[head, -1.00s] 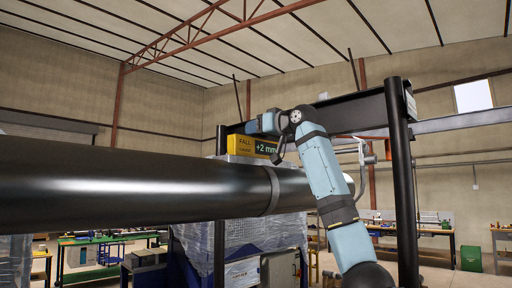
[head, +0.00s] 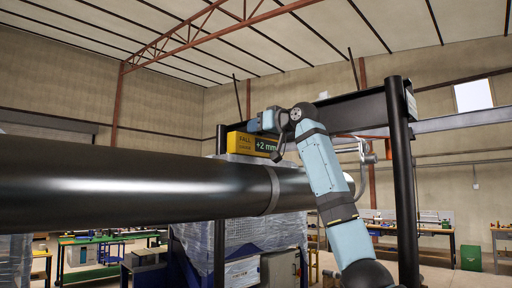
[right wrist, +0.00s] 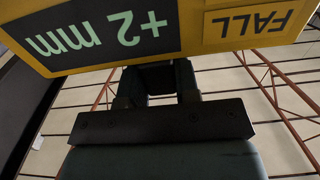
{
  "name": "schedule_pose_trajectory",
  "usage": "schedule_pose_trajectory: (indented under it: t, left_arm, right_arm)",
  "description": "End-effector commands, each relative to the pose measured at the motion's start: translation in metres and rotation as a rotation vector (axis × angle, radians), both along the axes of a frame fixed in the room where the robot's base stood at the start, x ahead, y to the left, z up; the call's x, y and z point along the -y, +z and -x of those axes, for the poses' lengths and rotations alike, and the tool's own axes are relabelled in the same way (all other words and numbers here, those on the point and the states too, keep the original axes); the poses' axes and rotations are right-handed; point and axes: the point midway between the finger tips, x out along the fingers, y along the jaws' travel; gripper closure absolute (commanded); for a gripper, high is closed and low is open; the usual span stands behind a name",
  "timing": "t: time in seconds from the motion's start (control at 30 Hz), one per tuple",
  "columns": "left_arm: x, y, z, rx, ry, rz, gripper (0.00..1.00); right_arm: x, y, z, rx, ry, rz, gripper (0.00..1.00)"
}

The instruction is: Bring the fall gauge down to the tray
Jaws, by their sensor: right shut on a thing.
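The fall gauge (head: 239,143) is a yellow block with a dark display reading "+2 mm". In the head view it is just above the top of the big dark pipe (head: 120,190), near the pipe's grey band; I cannot tell how wide any gap is. My right gripper (head: 267,124) is shut on the gauge from above. In the right wrist view the gauge (right wrist: 205,30) lies across the fingers (right wrist: 160,82), its lettering upside down. My left gripper is not in view. I cannot make out the tray.
A dark post (head: 402,180) and overhead beam (head: 350,112) stand close to my right arm. A plastic-wrapped stack (head: 205,245) is under the pipe. Workbenches (head: 105,240) line the back. The space above the pipe to the left is open.

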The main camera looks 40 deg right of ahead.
Motion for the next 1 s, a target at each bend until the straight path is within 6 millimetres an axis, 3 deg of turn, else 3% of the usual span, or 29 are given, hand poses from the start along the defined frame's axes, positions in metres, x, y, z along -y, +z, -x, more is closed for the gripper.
schedule_pose_trajectory:
  t: [0.47,1.0]
  left_arm:
    - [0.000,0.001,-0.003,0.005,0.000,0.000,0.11]
    - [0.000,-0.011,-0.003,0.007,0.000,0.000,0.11]
  right_arm:
    - [0.000,0.015,0.003,0.002,0.000,0.001,1.00]
    - [0.005,0.022,0.055,0.003,0.000,0.000,1.00]
